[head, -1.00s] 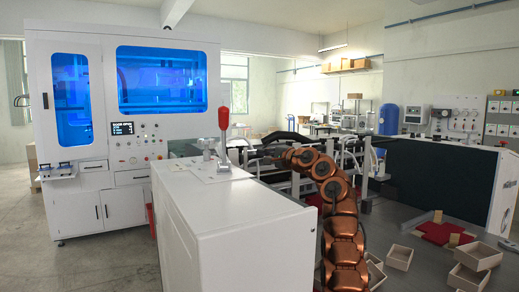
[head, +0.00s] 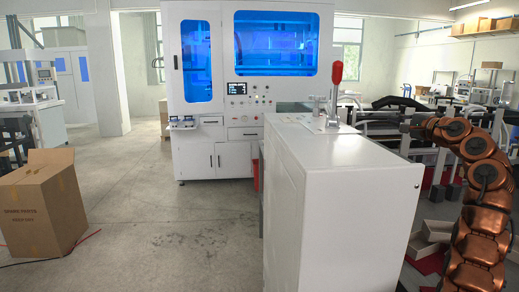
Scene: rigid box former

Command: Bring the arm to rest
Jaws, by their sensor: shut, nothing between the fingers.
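My copper-coloured arm (head: 478,205) rises at the right edge of the head view and bends over to the left at its top. My gripper (head: 405,129) is at its far end, small and dark against the black machinery behind it. It is shut and empty, to the right of the white cabinet's top. Its fingers are hard to make out.
A white cabinet (head: 345,195) with a red-topped handle (head: 336,75) stands in the middle. A white machine with blue windows (head: 250,110) is behind it. A cardboard box (head: 42,205) stands at the left. Open floor (head: 150,210) lies between them. Pale trays (head: 437,231) are beside my arm.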

